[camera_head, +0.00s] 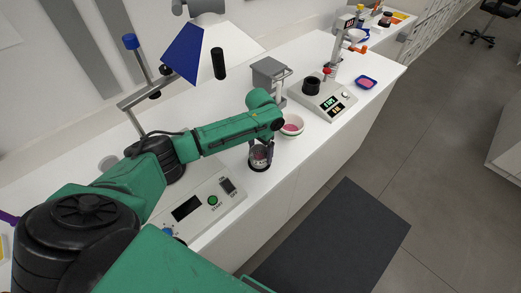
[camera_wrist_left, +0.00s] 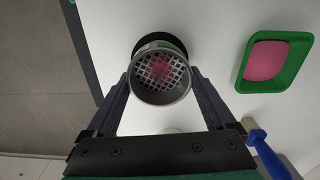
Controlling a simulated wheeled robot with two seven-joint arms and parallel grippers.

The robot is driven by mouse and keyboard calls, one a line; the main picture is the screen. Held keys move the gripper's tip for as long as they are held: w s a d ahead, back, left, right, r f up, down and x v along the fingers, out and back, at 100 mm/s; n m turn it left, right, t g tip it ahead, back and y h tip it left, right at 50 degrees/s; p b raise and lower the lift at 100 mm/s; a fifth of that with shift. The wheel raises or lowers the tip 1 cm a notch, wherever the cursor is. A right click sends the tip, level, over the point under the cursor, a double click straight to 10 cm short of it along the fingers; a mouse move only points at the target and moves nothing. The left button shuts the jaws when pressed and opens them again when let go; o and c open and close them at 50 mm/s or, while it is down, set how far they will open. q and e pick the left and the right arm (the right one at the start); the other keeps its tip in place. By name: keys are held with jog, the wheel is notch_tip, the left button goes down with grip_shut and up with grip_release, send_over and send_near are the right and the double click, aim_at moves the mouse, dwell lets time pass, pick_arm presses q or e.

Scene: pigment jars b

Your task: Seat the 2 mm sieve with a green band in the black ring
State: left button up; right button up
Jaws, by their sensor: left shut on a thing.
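The sieve (camera_wrist_left: 162,93) is a grey round cup with a coarse square mesh, and pink shows through the mesh. My left gripper (camera_wrist_left: 160,88) is shut on it, with one dark finger on each side. A black ring (camera_wrist_left: 176,43) shows as a dark arc behind the sieve's far edge. In the head view the left gripper (camera_head: 261,152) holds the sieve low over the counter, and the black ring (camera_head: 258,168) shows just under it. I cannot tell whether sieve and ring touch. The green band is not clear. My right gripper is not in view.
A green tray of pink powder (camera_wrist_left: 243,84) and a blue handle (camera_wrist_left: 266,152) are at right in the wrist view. A scale (camera_head: 323,98) bears a black cup (camera_head: 311,86). The counter's front edge is near.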

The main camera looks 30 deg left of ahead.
aim_at(260, 156)
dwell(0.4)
pick_arm(q)
jog(key=shift+p, duration=0.45)
jog(key=shift+f+b, duration=0.6)
jog(key=shift+f, duration=0.5)
jog(key=o, duration=1.2)
jog(key=shift+c, duration=0.2)
jog(key=shift+r, duration=0.15)
notch_tip(260, 156, up, 14)
jog(key=b, duration=0.2)
jog(key=shift+r+b, duration=0.2)
jog(key=shift+b, duration=0.15)
